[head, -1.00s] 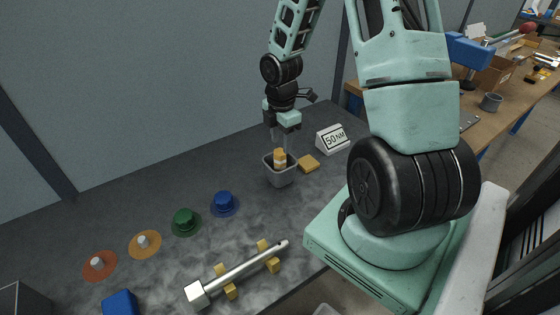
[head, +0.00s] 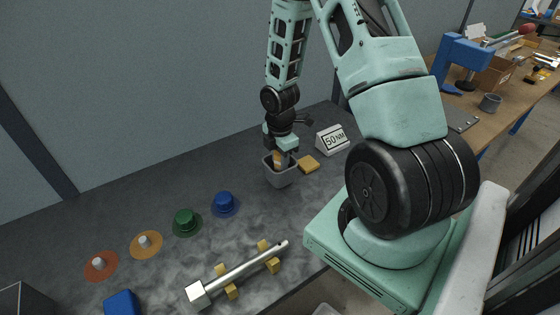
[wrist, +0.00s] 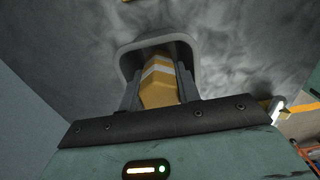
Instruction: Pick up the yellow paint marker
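The yellow paint marker (head: 277,158) stands in a small grey cup (head: 281,178) on the dark bench top. In the wrist view the marker (wrist: 160,83) shows a white band, and the cup's rim (wrist: 124,60) surrounds it. My gripper (head: 281,160) is low over the cup, pointing down, with its fingertips reaching into it. In the wrist view one finger lies on each side of the marker, very close to it. Whether the fingers press on it cannot be told. The marker's lower end is hidden in the cup.
Blue (head: 224,202), green (head: 186,221), orange and red couplers line the left. A silver bar tool (head: 240,271) lies on yellow supports in front.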

